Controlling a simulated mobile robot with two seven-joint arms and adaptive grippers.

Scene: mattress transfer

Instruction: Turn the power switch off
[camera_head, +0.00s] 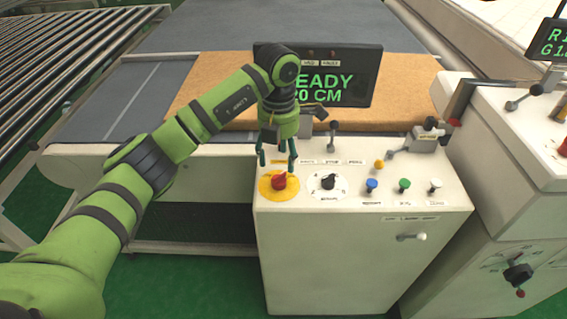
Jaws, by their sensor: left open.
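The power switch (279,181) is a red rotary knob on a round yellow plate (266,192), at the front left of the white control console's top (440,202). My left gripper (277,163) points down just above the red knob. Its two fingers are apart, one on each side above the knob, and they look empty. I cannot tell whether a fingertip touches the knob. The knob's exact pointing direction is too small to read. My right gripper is not in view.
Right of the switch are a black dial (328,183), a blue button (371,185), a green button (404,185) and a white one (435,186). Small levers stand behind them. A dark display (350,75) reads "EADY" and "20 CM", partly covered by my arm. A brown mattress (205,85) lies behind.

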